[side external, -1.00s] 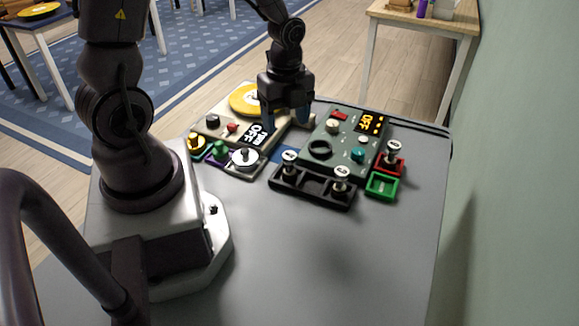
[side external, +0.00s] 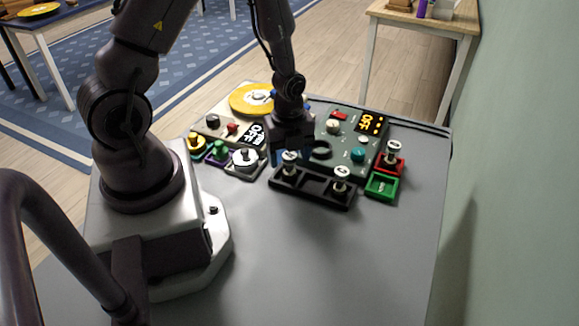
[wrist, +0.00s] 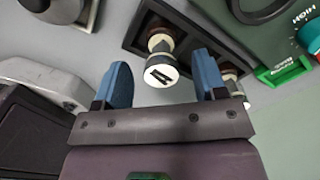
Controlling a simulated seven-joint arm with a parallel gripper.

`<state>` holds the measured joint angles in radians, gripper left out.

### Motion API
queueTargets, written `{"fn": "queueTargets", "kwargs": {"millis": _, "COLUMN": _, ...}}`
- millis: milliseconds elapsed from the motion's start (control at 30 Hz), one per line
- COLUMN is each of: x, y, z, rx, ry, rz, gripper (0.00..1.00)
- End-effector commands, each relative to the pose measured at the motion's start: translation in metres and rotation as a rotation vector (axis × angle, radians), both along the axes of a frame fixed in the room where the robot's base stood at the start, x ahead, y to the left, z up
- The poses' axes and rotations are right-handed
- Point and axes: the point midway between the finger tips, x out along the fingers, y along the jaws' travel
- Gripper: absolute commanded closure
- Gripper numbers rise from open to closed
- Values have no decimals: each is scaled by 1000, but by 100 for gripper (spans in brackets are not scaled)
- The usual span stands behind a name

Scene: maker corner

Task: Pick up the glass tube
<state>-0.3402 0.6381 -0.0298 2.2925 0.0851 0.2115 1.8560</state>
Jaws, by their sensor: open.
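Several small tubes with round white, marked caps are in view. One capped tube (side external: 289,167) stands upright at the left end of a black rack (side external: 315,196); another tube (side external: 341,180) stands nearer its right end. A third tube (side external: 393,151) stands in a red holder. My gripper (side external: 288,152) is open just above and behind the left tube. In the wrist view, my blue fingertips (wrist: 162,72) lie to either side of a tube's marked cap (wrist: 160,75), with gaps on both sides. Another tube (wrist: 229,72) is partly hidden behind the right finger.
A green panel (side external: 338,150) with knobs and an orange OFF display stands behind the rack. A beige device with a yellow disc (side external: 250,98) is at the back left. The front of the grey table (side external: 330,265) is clear.

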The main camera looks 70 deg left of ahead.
Motion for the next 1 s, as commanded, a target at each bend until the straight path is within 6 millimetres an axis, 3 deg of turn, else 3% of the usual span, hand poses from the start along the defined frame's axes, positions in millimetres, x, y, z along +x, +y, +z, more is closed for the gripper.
{"fn": "queueTargets", "kwargs": {"millis": 200, "x": 1, "y": 0, "z": -27, "rx": -1, "ry": 2, "rz": -1, "gripper": 35}}
{"fn": "queueTargets", "kwargs": {"millis": 500, "x": 1, "y": 0, "z": -31, "rx": 0, "ry": 0, "rz": 0, "gripper": 35}}
{"fn": "queueTargets", "kwargs": {"millis": 733, "x": 1, "y": 0, "z": -31, "rx": 0, "ry": 0, "rz": 0, "gripper": 86}}
{"fn": "queueTargets", "kwargs": {"millis": 767, "x": 1, "y": 0, "z": -31, "rx": 0, "ry": 0, "rz": 0, "gripper": 89}}
{"fn": "queueTargets", "kwargs": {"millis": 1000, "x": 2, "y": 0, "z": -30, "rx": 0, "ry": 0, "rz": 0, "gripper": 89}}
